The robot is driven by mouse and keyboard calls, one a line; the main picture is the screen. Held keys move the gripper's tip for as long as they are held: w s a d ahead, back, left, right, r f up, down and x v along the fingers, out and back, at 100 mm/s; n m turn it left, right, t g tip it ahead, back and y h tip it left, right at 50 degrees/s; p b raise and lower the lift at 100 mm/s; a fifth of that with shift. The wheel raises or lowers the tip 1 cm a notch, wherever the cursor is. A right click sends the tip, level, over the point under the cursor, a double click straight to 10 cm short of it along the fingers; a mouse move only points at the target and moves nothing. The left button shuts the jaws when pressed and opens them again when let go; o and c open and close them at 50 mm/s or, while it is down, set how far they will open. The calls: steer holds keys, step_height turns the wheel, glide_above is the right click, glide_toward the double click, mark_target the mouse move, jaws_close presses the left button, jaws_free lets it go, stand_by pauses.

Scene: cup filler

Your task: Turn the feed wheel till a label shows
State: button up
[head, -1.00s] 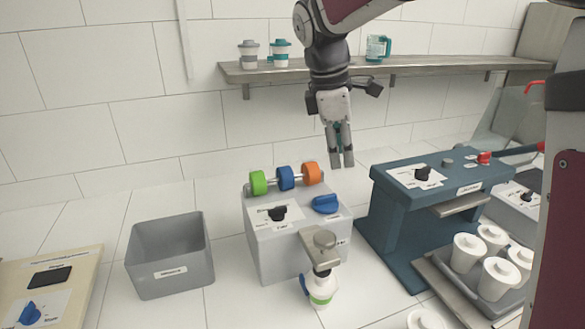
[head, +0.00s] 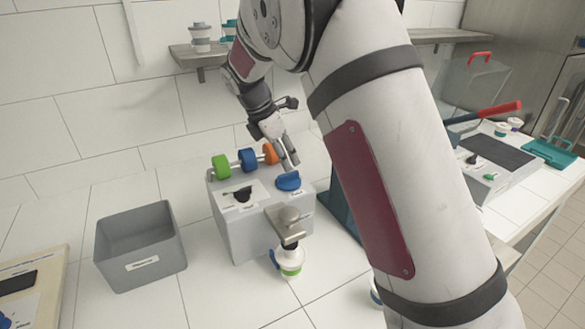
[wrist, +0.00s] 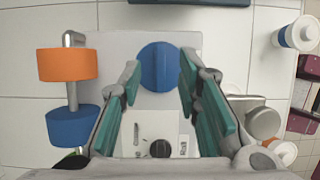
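The grey box machine (head: 238,228) stands on the white counter. On its top is a round blue wheel (head: 288,181) with a raised grip bar, which also shows in the wrist view (wrist: 158,67). Nearby are a black knob (head: 242,194) on a white panel and a rod with green, blue and orange rolls (head: 248,159). My gripper (head: 291,161) is just above the blue wheel. In the wrist view its teal-padded fingers (wrist: 159,82) are open and apart, one on each side of the wheel, with nothing held. I see no readable label coming out.
A spout arm (head: 286,214) juts from the box front above a white cup with a green band (head: 290,262). A grey open bin (head: 140,248) stands to the left. My arm hides much of the blue machine to the right.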

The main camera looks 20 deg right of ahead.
mark_target(294, 172)
steer(key=shift+p+x, duration=0.35)
steer(key=shift+x, duration=2.3)
jaws_close()
